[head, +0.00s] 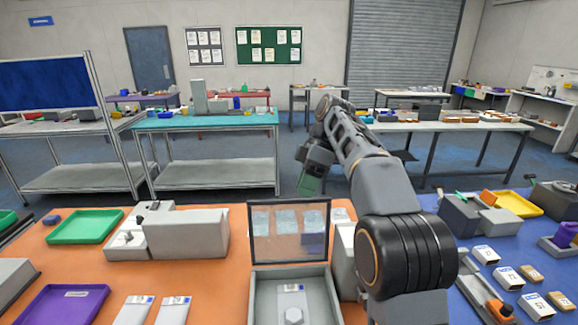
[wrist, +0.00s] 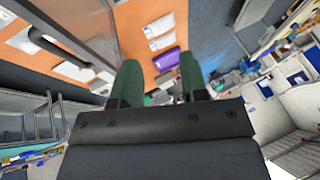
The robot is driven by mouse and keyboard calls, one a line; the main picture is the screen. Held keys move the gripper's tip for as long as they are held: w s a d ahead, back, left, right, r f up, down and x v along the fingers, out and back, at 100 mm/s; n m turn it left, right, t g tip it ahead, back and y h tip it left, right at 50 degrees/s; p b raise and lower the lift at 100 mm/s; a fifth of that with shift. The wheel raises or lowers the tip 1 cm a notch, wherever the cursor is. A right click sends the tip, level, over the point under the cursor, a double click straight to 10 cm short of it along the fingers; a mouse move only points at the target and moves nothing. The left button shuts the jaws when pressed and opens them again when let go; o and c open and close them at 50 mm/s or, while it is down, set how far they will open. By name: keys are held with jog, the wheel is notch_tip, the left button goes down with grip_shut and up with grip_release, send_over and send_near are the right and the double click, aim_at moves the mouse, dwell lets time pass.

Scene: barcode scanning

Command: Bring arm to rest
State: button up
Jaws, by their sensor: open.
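My arm (head: 405,235) reaches up and away over the orange table in the head view. My gripper (head: 309,186) hangs from its far end, in the air above and beyond the clear-lidded box. In the wrist view my gripper (wrist: 160,78) shows two dark green fingers spread apart with nothing between them. The grey box (head: 258,295) stands with its framed clear lid (head: 290,255) upright. A white labelled item (head: 292,300) lies inside it. My arm hides part of the tables behind it.
The orange table (head: 75,262) holds a green tray (head: 85,227), a purple tray (head: 62,305) and a grey block (head: 187,235). Blue table right (head: 480,308) carries several small labelled boxes and a yellow tray (head: 517,204). A teal bench (head: 205,120) stands farther back, with open floor between.

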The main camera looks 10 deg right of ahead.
notch_tip(320, 180, down, 9)
jog(key=d+m+t+h, duration=0.1)
jog(key=d+m+t, duration=0.15)
jog(key=m, duration=0.75)
jog(key=s+d+f+m+t+h, duration=0.1)
jog(key=s+d+f+m+t, duration=0.1)
jog(key=s, duration=0.7)
jog(key=s+d+f+m+t+h, duration=0.2)
jog(key=s+f+m+t, duration=0.1)
jog(key=s, duration=0.7)
jog(key=shift+s+f+m+h, duration=0.2)
jog(key=shift+f+m+h, duration=0.1)
jog(key=shift+f+m, duration=0.5)
